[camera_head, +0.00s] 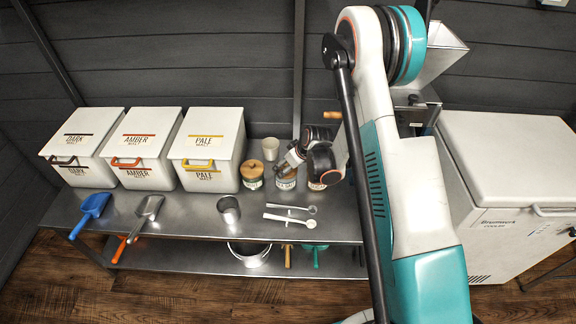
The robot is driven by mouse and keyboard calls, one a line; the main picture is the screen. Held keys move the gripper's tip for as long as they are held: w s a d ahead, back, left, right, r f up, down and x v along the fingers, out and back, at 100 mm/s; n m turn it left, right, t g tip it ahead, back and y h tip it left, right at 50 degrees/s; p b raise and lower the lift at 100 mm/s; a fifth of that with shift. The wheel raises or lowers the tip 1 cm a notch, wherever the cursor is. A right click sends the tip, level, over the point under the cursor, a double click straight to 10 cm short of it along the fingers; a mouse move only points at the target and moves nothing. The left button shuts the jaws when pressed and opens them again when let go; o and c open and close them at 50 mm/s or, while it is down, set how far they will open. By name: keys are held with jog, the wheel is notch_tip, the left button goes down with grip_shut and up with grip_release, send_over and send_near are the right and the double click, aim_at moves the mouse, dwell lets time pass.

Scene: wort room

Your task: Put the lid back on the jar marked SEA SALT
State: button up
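Three small labelled jars stand in a row on the steel bench. The left jar (252,183) has a wooden lid (252,168) on it. The middle jar (286,184) is upright, with my gripper (281,170) right at its top; the gripper hides most of its rim. The right jar (317,186) is largely covered by my wrist, so its top is hidden. The jar labels are too small to read, so I cannot tell which says SEA SALT. My fingers are too small and overlapped to show whether they are open or hold a lid.
Three white malt bins, Dark (84,145), Amber (142,150) and Pale (208,150), fill the bench's left. A pale cup (270,148) stands behind the jars. A cooler (510,165) is right.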

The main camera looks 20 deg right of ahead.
jog(key=o, duration=0.9)
jog(key=shift+o, duration=0.2)
jog(key=shift+o, duration=1.1)
jog(key=shift+r, duration=0.1)
jog(key=shift+r+p, duration=1.65)
jog(key=shift+r, duration=1.8)
